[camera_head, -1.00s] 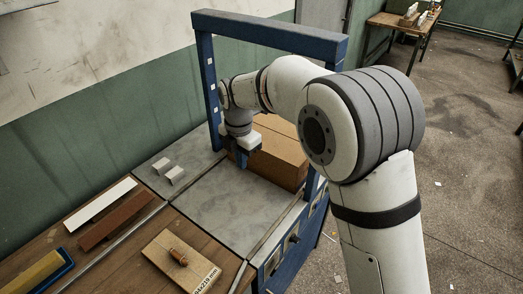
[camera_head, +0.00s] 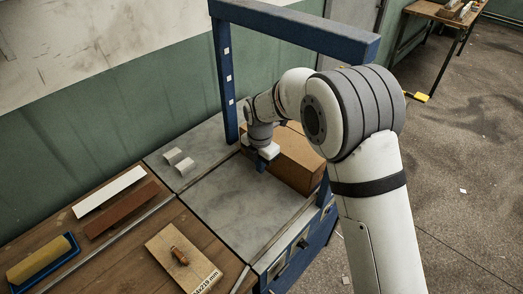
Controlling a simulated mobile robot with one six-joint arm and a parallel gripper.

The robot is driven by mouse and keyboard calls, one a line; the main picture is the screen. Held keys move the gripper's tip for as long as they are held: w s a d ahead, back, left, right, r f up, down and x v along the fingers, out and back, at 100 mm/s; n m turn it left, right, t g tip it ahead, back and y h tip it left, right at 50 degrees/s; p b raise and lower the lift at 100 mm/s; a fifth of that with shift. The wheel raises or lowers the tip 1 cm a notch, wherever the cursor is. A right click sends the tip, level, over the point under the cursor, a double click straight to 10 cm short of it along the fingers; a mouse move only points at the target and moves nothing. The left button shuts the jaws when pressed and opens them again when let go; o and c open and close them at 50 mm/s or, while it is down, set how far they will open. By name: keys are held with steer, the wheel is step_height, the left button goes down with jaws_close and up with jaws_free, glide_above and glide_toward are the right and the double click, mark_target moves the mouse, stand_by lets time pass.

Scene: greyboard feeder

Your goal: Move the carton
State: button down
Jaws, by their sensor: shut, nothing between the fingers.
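The carton (camera_head: 300,168), a brown box, stands on the far part of the grey worktop, inside the blue frame. My arm hides part of its top and left side. My gripper (camera_head: 261,165) is at the carton's near left side, low over the grey surface. It is shut with nothing in it. I cannot tell whether it touches the carton.
A blue frame (camera_head: 228,85) arches over the worktop. Two small pale blocks (camera_head: 179,162) lie at the left. A wooden board with a knob (camera_head: 180,258), a white strip (camera_head: 110,192), a brown strip (camera_head: 121,210) and a yellow block (camera_head: 38,258) lie nearer. The grey worktop (camera_head: 232,212) is clear in front.

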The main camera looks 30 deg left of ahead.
mark_target(284, 146)
steer(key=w, duration=0.2)
steer(key=w+d+p, duration=0.1)
steer(key=shift+w+f, duration=0.1)
steer(key=shift+w, duration=0.35)
steer(key=w, duration=0.2)
steer(key=w+d, duration=0.1)
steer(key=w, duration=0.1)
steer(key=w+d, duration=0.1)
steer(key=w, duration=0.2)
steer(key=shift+d+b, duration=0.1)
steer(key=shift+b, duration=0.2)
steer(key=shift+w, duration=0.1)
